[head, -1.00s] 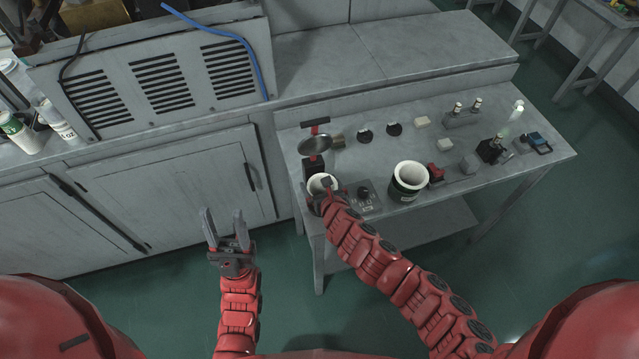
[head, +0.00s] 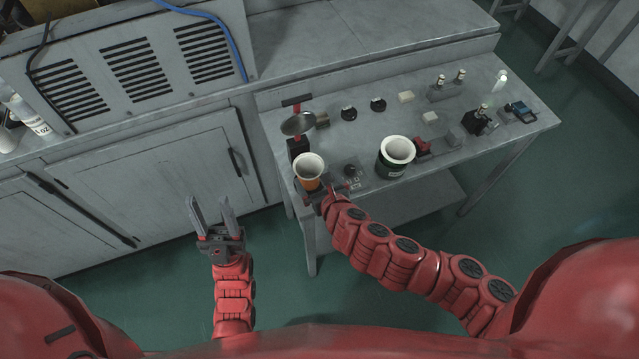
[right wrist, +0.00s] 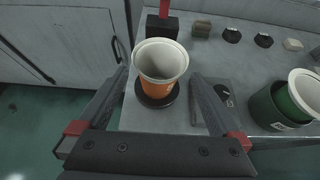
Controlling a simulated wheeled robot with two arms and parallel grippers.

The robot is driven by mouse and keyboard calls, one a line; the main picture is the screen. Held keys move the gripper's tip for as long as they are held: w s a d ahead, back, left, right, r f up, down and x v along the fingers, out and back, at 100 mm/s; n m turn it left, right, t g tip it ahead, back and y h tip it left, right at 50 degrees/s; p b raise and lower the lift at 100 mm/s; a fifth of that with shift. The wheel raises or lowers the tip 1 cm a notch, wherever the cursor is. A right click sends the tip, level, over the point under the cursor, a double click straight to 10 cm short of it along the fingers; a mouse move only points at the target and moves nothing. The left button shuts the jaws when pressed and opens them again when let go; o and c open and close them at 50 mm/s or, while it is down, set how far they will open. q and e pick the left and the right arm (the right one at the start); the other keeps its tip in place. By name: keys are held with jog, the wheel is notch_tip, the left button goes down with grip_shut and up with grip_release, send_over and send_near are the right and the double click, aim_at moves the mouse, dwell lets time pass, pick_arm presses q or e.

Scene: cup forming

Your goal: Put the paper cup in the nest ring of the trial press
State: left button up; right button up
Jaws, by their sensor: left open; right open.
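The paper cup (head: 308,168) is orange with a white rim and stands upright at the left front of the steel table. In the right wrist view the cup (right wrist: 161,68) stands on a round black ring (right wrist: 155,97), which looks like the nest ring; how deep it sits is hidden. The trial press (head: 297,140), with a dark post, red column and round metal pan, stands just behind it. My right gripper (head: 328,197) is open, its fingers on either side of the cup and apart from it. My left gripper (head: 212,212) is open and empty in front of the cabinet.
A small control box (head: 352,176) lies between. Knobs, blocks and small devices line the table (head: 330,105) behind and to the right.

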jog(key=shift+v, duration=1.3)
